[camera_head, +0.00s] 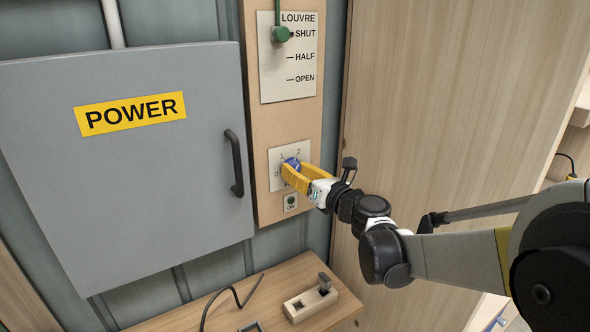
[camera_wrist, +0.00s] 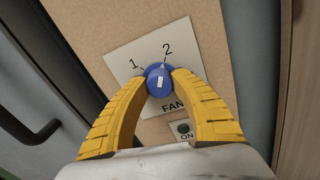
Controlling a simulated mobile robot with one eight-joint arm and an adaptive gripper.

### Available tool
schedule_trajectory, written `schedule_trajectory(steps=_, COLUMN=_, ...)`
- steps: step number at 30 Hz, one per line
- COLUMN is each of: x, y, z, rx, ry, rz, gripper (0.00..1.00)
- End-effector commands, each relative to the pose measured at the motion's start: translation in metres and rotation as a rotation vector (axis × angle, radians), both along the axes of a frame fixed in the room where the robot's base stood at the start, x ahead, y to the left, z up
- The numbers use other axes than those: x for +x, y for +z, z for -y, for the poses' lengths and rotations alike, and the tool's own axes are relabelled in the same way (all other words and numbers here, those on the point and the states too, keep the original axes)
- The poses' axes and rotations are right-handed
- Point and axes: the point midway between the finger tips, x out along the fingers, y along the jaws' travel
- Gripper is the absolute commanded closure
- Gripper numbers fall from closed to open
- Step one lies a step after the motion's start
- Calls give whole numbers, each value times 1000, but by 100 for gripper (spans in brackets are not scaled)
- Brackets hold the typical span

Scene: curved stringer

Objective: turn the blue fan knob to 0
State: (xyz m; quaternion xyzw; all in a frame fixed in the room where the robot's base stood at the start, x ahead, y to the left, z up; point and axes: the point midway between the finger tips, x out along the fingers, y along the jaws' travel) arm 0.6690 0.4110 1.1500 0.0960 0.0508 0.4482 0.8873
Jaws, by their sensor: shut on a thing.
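The blue fan knob (camera_head: 291,163) sits on a white plate (camera_head: 275,158) marked 0, 1 and 2 on the wooden panel. In the wrist view the knob (camera_wrist: 160,80) shows a white mark, and its pale tip points up toward the 2. The 0 shows at the plate's left in the head view; in the wrist view a finger hides that area. My gripper (camera_head: 293,168) has its yellow fingertips closed on both sides of the knob; the wrist view shows the gripper (camera_wrist: 160,82) touching it left and right.
A green ON button (camera_wrist: 184,128) is just below the plate. The louvre lever (camera_head: 281,34) above stands at SHUT. A grey POWER cabinet (camera_head: 130,200) with a black handle (camera_head: 234,163) is on the left. A wooden wall is close on the right, and a bench (camera_head: 250,300) is below.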

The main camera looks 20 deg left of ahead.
Motion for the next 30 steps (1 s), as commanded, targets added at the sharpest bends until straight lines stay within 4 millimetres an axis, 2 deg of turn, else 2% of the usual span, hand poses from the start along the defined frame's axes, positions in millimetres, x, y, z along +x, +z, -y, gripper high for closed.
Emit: schedule_trajectory(steps=30, x=0, y=2, z=0, rx=-585, ry=-1, rz=683, gripper=100)
